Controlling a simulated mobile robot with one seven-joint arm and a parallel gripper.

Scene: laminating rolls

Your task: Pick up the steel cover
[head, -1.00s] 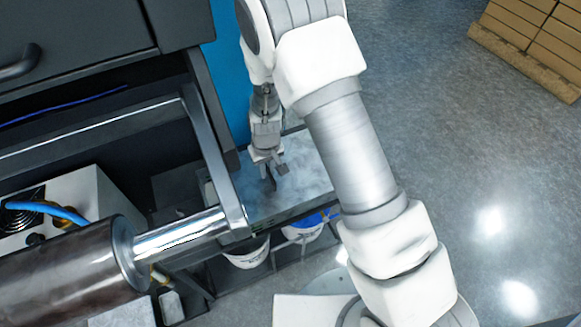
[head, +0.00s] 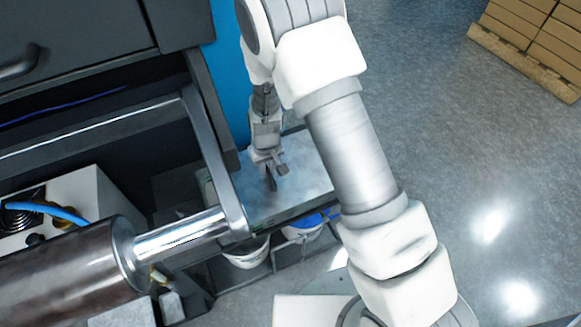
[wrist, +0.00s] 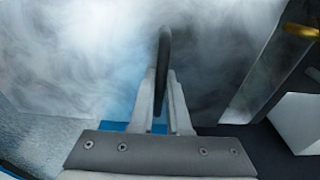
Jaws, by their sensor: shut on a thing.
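The steel cover (head: 306,178) is a flat, cloudy grey metal sheet at the end of the machine, below my arm. Its brushed surface fills much of the upper wrist view (wrist: 80,60). A dark upright handle (wrist: 165,45) stands on it. My gripper (head: 271,183) points down at the cover, with its fingers around the handle. In the wrist view, the two fingers (wrist: 163,85) are shut on the handle from both sides. The head view shows the handle only as a small dark shape, and my arm hides part of the cover's right side.
A large roller (head: 75,275) with a shiny shaft lies left of the cover, beside the metal frame (head: 215,165). White buckets (head: 247,253) stand below the cover's front edge. A blue panel (head: 228,80) rises behind. Stacked boxes (head: 535,40) stand far right; the floor between is clear.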

